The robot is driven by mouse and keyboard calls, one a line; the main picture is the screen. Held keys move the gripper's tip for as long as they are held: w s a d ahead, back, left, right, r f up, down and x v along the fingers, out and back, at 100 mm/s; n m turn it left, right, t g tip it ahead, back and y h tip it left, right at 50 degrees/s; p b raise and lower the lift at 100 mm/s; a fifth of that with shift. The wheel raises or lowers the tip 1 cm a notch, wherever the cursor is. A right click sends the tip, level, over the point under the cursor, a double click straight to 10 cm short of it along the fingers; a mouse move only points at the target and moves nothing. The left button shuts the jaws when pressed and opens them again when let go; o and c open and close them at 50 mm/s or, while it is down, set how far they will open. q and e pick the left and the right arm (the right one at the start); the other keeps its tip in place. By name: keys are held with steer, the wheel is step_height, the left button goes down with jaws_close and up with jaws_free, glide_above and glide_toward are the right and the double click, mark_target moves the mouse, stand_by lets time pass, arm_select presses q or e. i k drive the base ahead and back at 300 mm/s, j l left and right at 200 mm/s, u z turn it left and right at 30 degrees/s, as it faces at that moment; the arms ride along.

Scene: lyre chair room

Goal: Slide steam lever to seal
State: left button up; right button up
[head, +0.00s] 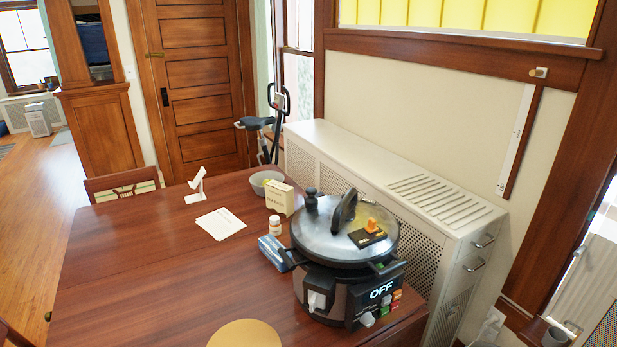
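A pressure cooker (324,287) with a steel lid and dark front stands at the right end of the wooden table. Its display (381,290) reads OFF. On the lid sits a small orange lever (371,226) on a black label plate, toward the right side of the lid. I take it to be the steam lever; its exact setting is too small to read. A black lid handle (343,210) stands up beside it, and a black knob (311,200) sits at the lid's far left. Neither of my grippers shows in the head view.
The wooden table (130,270) is mostly clear on the left. A round mat (244,335) lies in front. A white radiator cover (400,190) stands behind.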

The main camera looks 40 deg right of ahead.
mark_target(371, 226)
steer(key=z, duration=1.9)
